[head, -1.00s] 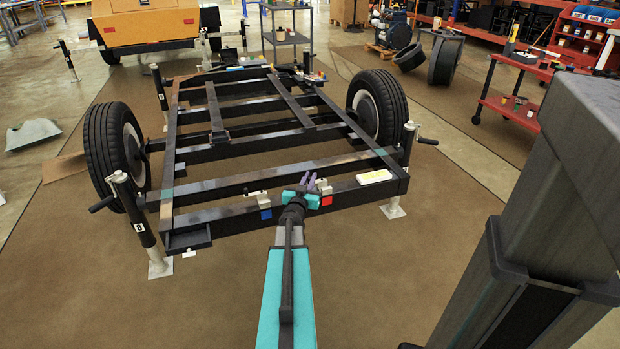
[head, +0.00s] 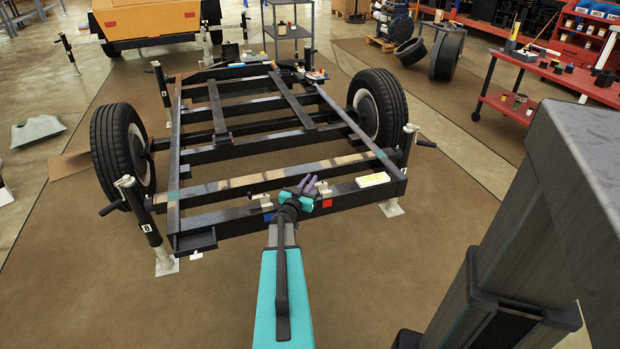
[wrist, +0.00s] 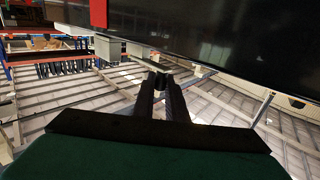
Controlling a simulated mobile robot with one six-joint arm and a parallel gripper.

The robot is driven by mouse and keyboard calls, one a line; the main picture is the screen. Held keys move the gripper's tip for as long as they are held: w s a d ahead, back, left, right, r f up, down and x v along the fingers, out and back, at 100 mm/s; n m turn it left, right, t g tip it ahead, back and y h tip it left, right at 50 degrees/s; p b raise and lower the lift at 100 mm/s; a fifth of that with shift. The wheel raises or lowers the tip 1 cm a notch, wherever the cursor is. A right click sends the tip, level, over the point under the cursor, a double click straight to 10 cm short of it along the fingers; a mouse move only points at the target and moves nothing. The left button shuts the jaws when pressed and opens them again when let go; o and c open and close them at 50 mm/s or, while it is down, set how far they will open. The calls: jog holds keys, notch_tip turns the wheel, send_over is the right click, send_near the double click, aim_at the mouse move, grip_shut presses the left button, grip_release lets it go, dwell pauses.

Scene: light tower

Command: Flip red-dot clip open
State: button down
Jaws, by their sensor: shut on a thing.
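The red-dot clip is a small metal clip (head: 322,189) on the front beam of the black frame, just above a red square (head: 327,203). My gripper (head: 307,184) is at this clip, slightly left of it in the head view. In the wrist view, the red square (wrist: 99,13) is at the top, with the clip's pale metal body (wrist: 122,48) below it. The dark fingers (wrist: 164,78) are shut on a thin metal part at the clip. The fingers hide most of that part, so I cannot tell how far the clip is turned.
A second clip (head: 266,203) with a blue square (head: 268,216) sits to the left on the same beam. A white-and-yellow block (head: 373,180) lies on the beam to the right. A jack (head: 140,220) stands at the left corner. The floor before the beam is clear.

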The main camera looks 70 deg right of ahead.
jog(key=shift+w+d+r+m+g+p, duration=0.2)
jog(key=shift+m+g+p, duration=0.3)
jog(key=shift+p, duration=0.65)
jog(key=shift+a+f+g, duration=0.1)
jog(key=shift+f+g, duration=0.05)
jog(key=shift+g, duration=0.15)
jog(key=c, duration=1.8)
grip_release()
jog(key=shift+o, duration=0.2)
jog(key=shift+a, duration=0.2)
jog(key=w+a+p, duration=0.1)
jog(key=a, duration=1.2)
jog(key=shift+w+a, duration=0.2)
jog(key=shift+w, duration=0.05)
